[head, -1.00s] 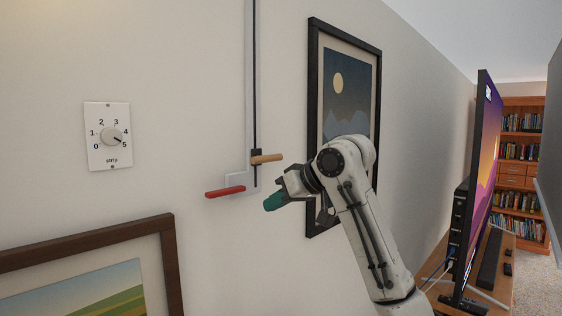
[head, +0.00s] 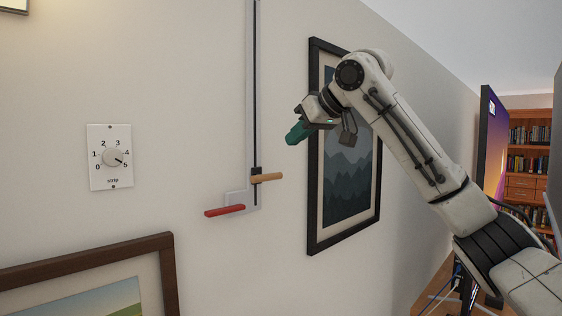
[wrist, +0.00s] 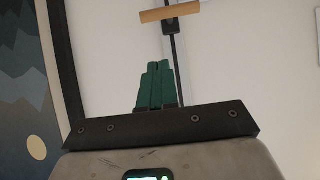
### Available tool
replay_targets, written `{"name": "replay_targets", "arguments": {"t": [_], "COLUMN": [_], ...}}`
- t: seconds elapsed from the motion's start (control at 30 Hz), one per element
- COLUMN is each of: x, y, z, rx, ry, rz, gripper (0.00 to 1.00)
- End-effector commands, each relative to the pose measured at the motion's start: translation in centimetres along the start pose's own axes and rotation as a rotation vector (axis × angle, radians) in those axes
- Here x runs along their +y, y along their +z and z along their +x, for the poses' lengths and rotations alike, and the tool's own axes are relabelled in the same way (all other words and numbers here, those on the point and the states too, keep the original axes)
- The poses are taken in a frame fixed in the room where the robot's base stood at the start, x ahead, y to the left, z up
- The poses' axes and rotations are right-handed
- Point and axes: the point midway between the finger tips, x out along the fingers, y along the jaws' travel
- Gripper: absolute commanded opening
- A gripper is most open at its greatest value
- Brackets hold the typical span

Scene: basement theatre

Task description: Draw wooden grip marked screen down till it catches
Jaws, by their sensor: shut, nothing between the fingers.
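The wooden grip (head: 267,177) sticks out from a black slider on a vertical wall track (head: 252,80), near the track's lower end. A short stretch of dark slot shows below the slider. I can read no marking on the grip. My gripper (head: 290,138) is above and to the right of the grip, apart from it, with its teal fingers together and empty. In the wrist view, the shut fingers (wrist: 155,66) point toward the wooden grip (wrist: 170,12), with a gap between.
A red handle (head: 224,210) sits on a side plate at the track's foot. A dial (head: 113,157) marked "strip" is to the left. A dark-framed picture (head: 347,205) hangs behind my arm; another framed picture (head: 90,255) is at lower left.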

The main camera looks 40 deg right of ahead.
Motion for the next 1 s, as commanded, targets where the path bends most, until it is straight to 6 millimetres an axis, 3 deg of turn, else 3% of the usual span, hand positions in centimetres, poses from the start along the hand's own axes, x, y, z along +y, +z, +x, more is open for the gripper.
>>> {"name": "replay_targets", "arguments": {"t": [0.27,0.4,0.63,1.0], "x": [0.0,0.1,0.0,0.0], "y": [-0.1,1.6,2.7,2.9], "z": [5.4,6.8,8.0,8.2], "rx": [-0.002,-0.001,0.002,0.002], "ry": [0.0,0.001,0.001,0.0], "rz": [0.001,0.0,0.0,0.0], "gripper": [0.0,0.0,0.0,0.0]}}
